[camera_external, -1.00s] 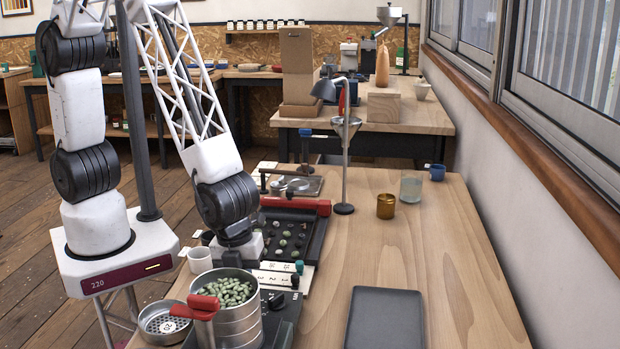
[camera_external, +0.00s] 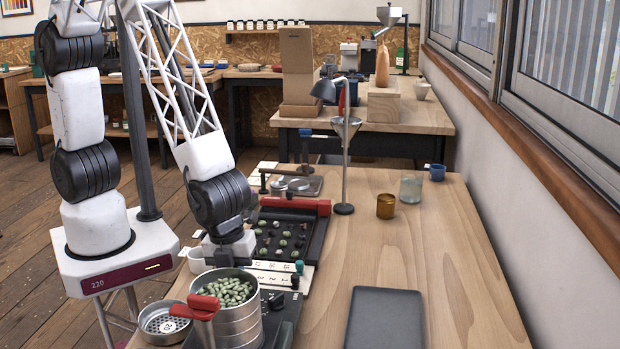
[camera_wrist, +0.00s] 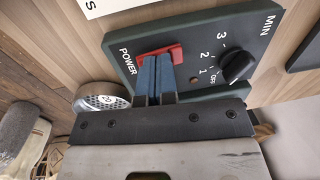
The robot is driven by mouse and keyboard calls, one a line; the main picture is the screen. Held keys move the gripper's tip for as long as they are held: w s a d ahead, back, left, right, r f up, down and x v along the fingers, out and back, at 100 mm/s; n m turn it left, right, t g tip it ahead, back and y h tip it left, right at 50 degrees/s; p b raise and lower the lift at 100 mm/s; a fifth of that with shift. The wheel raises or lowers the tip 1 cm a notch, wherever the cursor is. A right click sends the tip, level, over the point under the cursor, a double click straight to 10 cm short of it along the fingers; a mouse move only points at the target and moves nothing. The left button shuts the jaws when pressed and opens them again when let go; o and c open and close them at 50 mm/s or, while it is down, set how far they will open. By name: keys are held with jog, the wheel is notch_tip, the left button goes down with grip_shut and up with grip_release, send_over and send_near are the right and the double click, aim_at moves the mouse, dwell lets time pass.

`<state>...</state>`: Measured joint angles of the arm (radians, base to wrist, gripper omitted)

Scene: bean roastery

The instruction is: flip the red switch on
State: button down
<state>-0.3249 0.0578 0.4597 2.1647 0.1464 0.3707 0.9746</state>
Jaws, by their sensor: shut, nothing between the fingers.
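The red switch (camera_wrist: 174,52) sits on a dark green control panel (camera_wrist: 208,38) beside the word POWER in the wrist view. My gripper (camera_wrist: 154,62) is shut and empty, its two blue fingertips together right at the switch. The fingers cover part of the switch; I cannot tell whether they touch it. In the external view, my gripper's fingers are hidden behind the metal canister. The switch cannot be made out there.
A black dial (camera_wrist: 237,66) with numbers is on the same panel. A metal canister of green beans (camera_external: 232,310) with a red handle (camera_external: 195,307) stands close to my wrist. A perforated dish (camera_external: 160,322) is beside it. A dark tray (camera_external: 385,318) lies to the right.

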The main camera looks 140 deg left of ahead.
jog(key=shift+r, duration=0.1)
notch_tip(320, 180, up, 14)
jog(key=w+a, duration=0.1)
jog(key=shift+w+a+f, duration=0.2)
jog(key=shift+w+a, duration=0.05)
dwell(0.4)
dwell(0.5)
jog(key=s+d+r+n, duration=0.4)
jog(key=s+d+r, duration=0.6)
jog(key=d+r, duration=0.2)
jog(key=s+d+r+n+t, duration=0.1)
jog(key=s+d+r+n, duration=0.1)
jog(key=s, duration=0.5)
jog(key=s+d+r+n+h, duration=0.1)
jog(key=s+d+r+n, duration=0.1)
jog(key=s+d+r, duration=0.2)
jog(key=s+d, duration=0.3)
jog(key=s, duration=0.1)
jog(key=shift+s+r+n+t, duration=0.2)
jog(key=shift+n+t, duration=0.2)
jog(key=shift+w+a, duration=0.1)
jog(key=shift+w, duration=0.05)
dwell(1.9)
